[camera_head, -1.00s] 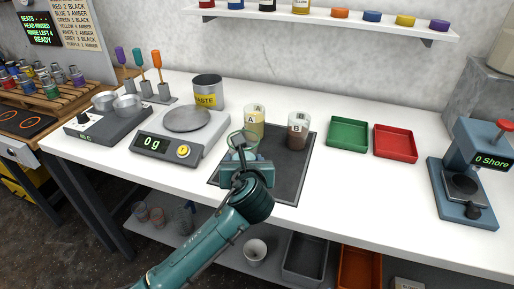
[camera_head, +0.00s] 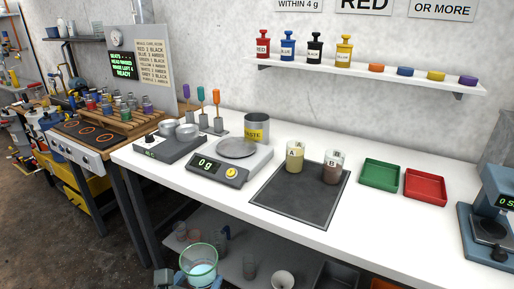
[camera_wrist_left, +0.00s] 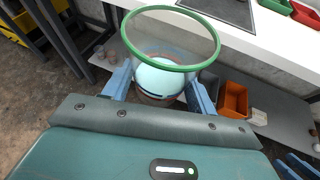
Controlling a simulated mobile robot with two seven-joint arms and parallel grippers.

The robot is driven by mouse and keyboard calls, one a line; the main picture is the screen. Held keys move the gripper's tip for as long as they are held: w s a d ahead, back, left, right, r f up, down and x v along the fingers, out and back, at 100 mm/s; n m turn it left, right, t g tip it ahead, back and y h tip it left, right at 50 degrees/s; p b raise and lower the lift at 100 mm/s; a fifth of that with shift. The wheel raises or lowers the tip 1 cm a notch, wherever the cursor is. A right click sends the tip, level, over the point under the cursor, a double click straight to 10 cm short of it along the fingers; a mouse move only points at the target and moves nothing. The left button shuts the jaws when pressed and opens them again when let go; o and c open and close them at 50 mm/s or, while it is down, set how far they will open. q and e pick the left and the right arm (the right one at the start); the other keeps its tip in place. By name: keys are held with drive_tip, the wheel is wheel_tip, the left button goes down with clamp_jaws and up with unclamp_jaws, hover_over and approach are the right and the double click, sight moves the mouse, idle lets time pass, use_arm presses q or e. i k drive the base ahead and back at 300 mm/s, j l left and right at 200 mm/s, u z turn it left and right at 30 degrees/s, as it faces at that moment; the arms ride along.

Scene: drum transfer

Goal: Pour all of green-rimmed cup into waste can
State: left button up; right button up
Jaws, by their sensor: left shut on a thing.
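The green-rimmed cup (camera_head: 199,266) is clear and holds pale bluish-white contents. My left gripper (camera_head: 191,282) is shut on it, low at the bottom edge of the head view, in front of the bench. In the left wrist view the cup (camera_wrist_left: 172,42) stands between the blue fingers of my left gripper (camera_wrist_left: 160,90), rim up. The waste can (camera_head: 257,127) is grey metal with a yellow label. It stands on the bench behind the scale, well away from the cup. Blue finger-like parts at the lower right of the wrist view may be my right gripper (camera_wrist_left: 300,163); their state is unclear.
The scale (camera_head: 231,164) reads 0 g in front of the can. Cups A (camera_head: 295,158) and B (camera_head: 333,168) stand on the dark mat (camera_head: 298,202). Green (camera_head: 380,174) and red (camera_head: 424,187) trays lie to the right. A lower shelf holds several cups. The floor at left is open.

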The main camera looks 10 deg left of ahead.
sight(256, 125)
drive_tip(key=j+z, duration=0.1)
drive_tip(key=z, duration=0.5)
drive_tip(key=j+z, duration=0.8)
drive_tip(key=j, duration=0.25)
drive_tip(key=j+z, duration=0.1)
drive_tip(key=j, duration=0.3)
drive_tip(key=k+j+z, duration=0.1)
drive_tip(key=j, duration=0.25)
drive_tip(key=k+j+z, duration=0.1)
drive_tip(key=j, duration=0.25)
drive_tip(key=k+j, duration=0.1)
drive_tip(key=j, duration=0.25)
drive_tip(key=k+j, duration=0.1)
drive_tip(key=j, duration=0.25)
drive_tip(key=k+j, duration=0.1)
drive_tip(key=j, duration=0.3)
drive_tip(key=k+j, duration=0.1)
drive_tip(key=j, duration=0.25)
